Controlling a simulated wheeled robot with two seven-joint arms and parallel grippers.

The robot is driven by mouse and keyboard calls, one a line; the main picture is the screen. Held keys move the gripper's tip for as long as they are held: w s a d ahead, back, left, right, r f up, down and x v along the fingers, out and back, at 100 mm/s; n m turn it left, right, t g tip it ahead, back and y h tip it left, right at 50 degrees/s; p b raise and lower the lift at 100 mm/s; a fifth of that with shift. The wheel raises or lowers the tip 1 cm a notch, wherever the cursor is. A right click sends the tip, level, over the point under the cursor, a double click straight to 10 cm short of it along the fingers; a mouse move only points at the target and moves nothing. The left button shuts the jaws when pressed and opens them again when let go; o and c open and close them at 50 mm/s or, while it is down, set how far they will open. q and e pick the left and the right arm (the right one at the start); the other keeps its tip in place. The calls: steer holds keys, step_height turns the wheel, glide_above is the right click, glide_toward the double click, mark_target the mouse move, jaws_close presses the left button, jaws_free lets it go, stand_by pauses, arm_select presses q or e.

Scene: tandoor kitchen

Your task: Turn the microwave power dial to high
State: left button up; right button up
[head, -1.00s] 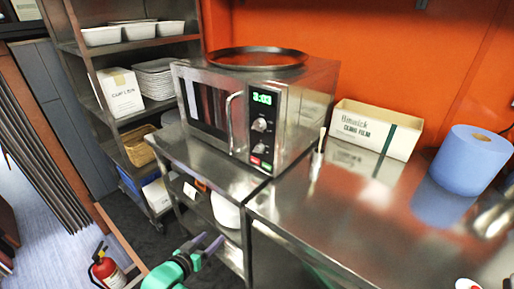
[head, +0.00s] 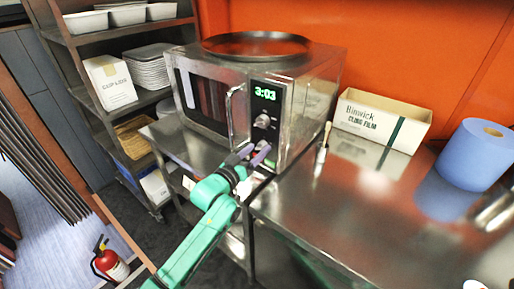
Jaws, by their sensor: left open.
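The steel microwave (head: 315,84) stands on the metal counter, with a green display (head: 265,94) reading 3:03. Its control panel has a small upper knob (head: 269,114) and a larger dial (head: 262,121) below it. Which of the two sets power is too small to read. My left gripper (head: 256,154) is open and empty, its purple-grey fingers in front of the lower panel, just below the larger dial. It hides part of the buttons there. I cannot tell whether it touches the panel. My right gripper is not in view.
A round dark tray (head: 255,45) lies on the microwave, whose door handle (head: 230,118) sticks out left of the panel. A brush (head: 323,145), a cling film box (head: 382,122) and a blue paper roll (head: 477,155) stand to the right. Shelves (head: 60,38) stand left.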

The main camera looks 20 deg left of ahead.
arm_select(q)
steer(key=shift+w+d+r, duration=0.1)
steer(key=shift+w+d, duration=0.05)
steer(key=shift+w, duration=0.05)
jaws_close()
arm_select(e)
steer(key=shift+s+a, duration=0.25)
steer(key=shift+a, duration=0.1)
